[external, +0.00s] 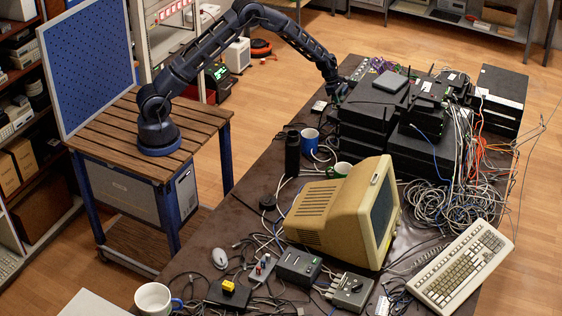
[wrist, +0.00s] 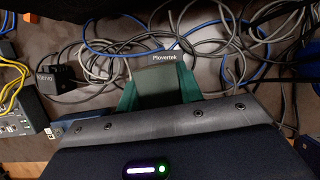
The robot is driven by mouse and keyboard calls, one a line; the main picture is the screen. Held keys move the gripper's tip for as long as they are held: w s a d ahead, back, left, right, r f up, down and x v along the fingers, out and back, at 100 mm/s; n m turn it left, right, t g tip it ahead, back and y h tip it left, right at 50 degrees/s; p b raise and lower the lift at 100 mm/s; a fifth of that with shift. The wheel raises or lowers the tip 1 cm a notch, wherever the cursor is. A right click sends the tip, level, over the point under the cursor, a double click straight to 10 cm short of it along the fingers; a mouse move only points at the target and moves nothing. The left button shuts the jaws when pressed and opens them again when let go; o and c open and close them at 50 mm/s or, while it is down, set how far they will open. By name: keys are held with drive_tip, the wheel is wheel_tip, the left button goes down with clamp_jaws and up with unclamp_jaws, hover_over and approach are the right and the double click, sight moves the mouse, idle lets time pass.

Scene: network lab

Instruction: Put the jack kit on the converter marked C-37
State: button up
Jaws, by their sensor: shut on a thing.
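My gripper (wrist: 160,90) is shut on a dark flat box marked "Plovertek" (wrist: 166,72), with a green finger on each side of it. I take this box to be the jack kit; no other mark on it is legible. In the external view my gripper (external: 338,92) is at the far left of the stacked black devices, and the held box cannot be made out there. No C-37 mark is legible in either view, so I cannot tell which device is that converter. Small boxes at the near end include a black one (external: 298,265) and a grey one (external: 350,290).
A beige monitor (external: 325,212), a keyboard (external: 460,266), a blue mug (external: 309,138) and a white mug (external: 153,299) stand on the dark table. Loose cables (wrist: 95,55) lie under my gripper. A black adapter (wrist: 58,80) sits to the left in the wrist view.

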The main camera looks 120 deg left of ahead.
drive_tip(key=shift+f, duration=1.85)
drive_tip(key=shift+f, duration=0.15)
drive_tip(key=o, duration=1)
drive_tip(key=shift+o, duration=0.2)
drive_tip(key=v, duration=1.2)
drive_tip(key=shift+d+r, duration=0.1)
drive_tip(key=shift+r, duration=0.15)
